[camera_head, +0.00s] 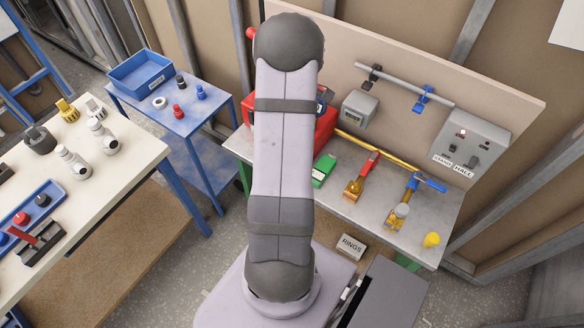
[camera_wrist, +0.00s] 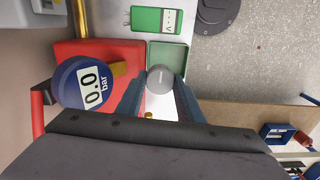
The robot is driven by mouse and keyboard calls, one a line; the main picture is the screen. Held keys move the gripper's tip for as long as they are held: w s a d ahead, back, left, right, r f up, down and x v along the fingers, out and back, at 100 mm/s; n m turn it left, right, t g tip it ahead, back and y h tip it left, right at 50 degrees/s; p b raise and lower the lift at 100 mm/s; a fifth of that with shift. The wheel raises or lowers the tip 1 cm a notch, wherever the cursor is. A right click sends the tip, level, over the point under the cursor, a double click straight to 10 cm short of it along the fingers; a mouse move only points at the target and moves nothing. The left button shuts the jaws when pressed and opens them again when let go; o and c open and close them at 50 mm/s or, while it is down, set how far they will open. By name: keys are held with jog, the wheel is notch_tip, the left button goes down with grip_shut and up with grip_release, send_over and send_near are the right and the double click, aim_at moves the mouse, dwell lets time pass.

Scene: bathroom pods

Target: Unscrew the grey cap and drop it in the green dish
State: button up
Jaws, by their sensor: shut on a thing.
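My gripper (camera_wrist: 160,84) is shut on the grey cap (camera_wrist: 159,77) in the wrist view, which shows as a round grey face between the two fingertips. The green dish (camera_wrist: 182,47) is a square, shallow tray just beyond the fingertips. The cap overlaps the dish's near edge in the picture; its height above the dish cannot be told. The dish looks empty where it shows. In the head view my own arm hides the gripper, cap and dish.
A blue gauge (camera_wrist: 68,98) reading 0.0 bar and a brass fitting (camera_wrist: 119,69) sit at the red box (camera_wrist: 75,52), left of the fingers. A green meter (camera_wrist: 144,20) lies beyond the dish; it also shows on the bench in the head view (camera_head: 323,170).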

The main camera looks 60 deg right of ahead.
notch_tip(320, 180, down, 6)
jog(key=b, duration=0.4)
jog(key=shift+b, duration=0.35)
jog(key=o, duration=0.8)
jog(key=shift+a, duration=0.1)
jog(key=shift+w+r, duration=0.1)
notch_tip(320, 180, up, 6)
jog(key=shift+r+b, duration=0.15)
jog(key=shift+b, duration=1)
jog(key=shift+a+r, duration=0.15)
jog(key=shift+r, duration=0.35)
